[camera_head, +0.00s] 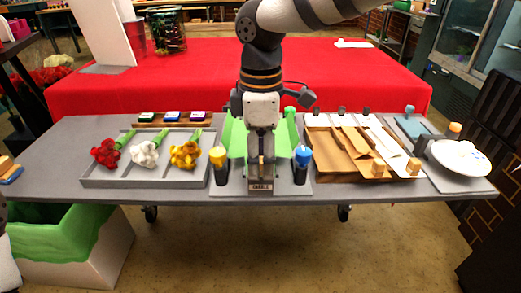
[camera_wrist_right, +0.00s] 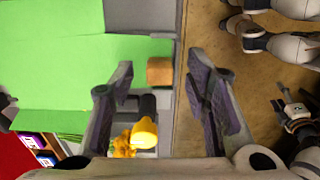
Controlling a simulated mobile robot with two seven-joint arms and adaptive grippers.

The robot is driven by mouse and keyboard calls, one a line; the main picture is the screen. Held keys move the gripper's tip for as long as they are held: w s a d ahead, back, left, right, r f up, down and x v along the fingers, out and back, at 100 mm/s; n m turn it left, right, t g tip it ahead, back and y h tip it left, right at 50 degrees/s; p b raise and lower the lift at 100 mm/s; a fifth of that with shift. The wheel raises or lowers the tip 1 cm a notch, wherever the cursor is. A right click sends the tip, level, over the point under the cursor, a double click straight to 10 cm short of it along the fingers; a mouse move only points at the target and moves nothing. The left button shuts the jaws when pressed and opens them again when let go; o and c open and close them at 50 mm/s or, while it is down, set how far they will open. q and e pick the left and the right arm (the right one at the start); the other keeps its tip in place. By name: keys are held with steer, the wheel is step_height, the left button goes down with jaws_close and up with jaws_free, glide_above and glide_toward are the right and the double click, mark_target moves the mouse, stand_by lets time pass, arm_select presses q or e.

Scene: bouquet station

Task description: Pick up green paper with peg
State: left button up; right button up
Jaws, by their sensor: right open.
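The green paper (camera_head: 235,138) lies on a sloped green holder or stack at the middle of the grey table. It fills the upper left of the right wrist view (camera_wrist_right: 60,75). A small tan wooden peg (camera_wrist_right: 160,71) sits at its near edge. My right gripper (camera_head: 261,170) reaches down over the near edge of the paper and hides part of it. In the right wrist view its two fingers (camera_wrist_right: 160,62) are spread, with the peg appearing between their tips. No contact is visible. My left gripper is not clearly visible.
A yellow-capped dark holder (camera_head: 219,170) and a blue-capped one (camera_head: 302,168) flank the gripper. A flower tray (camera_head: 100,182) is on the left. A tray of brown and white papers (camera_head: 335,175) and a white plate (camera_head: 460,158) are on the right.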

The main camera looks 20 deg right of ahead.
steer(key=shift+f, duration=0.15)
jaws_close()
